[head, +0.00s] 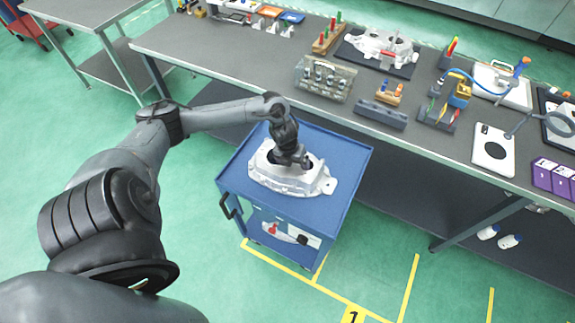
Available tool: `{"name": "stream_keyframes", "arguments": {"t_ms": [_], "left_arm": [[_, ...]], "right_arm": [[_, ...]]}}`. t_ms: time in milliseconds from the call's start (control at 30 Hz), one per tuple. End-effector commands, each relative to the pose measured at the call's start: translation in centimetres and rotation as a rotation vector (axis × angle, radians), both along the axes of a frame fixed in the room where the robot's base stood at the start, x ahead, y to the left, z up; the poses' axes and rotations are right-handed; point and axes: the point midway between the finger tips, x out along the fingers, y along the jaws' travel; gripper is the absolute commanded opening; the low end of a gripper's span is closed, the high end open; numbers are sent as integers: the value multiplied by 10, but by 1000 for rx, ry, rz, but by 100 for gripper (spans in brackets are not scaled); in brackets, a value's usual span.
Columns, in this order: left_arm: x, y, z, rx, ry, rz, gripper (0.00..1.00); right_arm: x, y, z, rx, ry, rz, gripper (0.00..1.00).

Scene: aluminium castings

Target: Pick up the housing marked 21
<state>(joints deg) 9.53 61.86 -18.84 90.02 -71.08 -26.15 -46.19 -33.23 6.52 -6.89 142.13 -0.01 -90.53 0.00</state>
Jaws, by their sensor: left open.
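A silvery cast housing (314,181) lies on top of the blue cart (338,151). No number can be read on it at this size. My left gripper (293,164) is over the middle of this housing, pointing down at its opening. It is open; whether its fingers touch the metal cannot be told, as the wrist hides them in part. A second silvery casting (377,46) lies on a dark mat on the workbench at the back. My right gripper is not in view.
The long grey workbench (225,52) runs behind the cart and carries fixtures, a glass-sided box (324,79), a grey block (382,114) and purple boxes (553,177). The cart has a black handle (228,206). Green floor with yellow lines lies free in front.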

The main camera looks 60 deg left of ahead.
Motion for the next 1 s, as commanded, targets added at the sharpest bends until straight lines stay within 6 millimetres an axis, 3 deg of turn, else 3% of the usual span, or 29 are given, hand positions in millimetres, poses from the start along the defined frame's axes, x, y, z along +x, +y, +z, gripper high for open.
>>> {"name": "stream_keyframes", "arguments": {"t_ms": [167, 733, 1000], "left_arm": [[0, 0, 0, 0, 0, 0, 90], [0, 0, 0, 1, 1, 1, 3], [2, 0, 2, 0, -4, 2, 0]], "right_arm": [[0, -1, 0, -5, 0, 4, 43], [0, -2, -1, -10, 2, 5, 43], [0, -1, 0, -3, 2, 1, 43]]}}
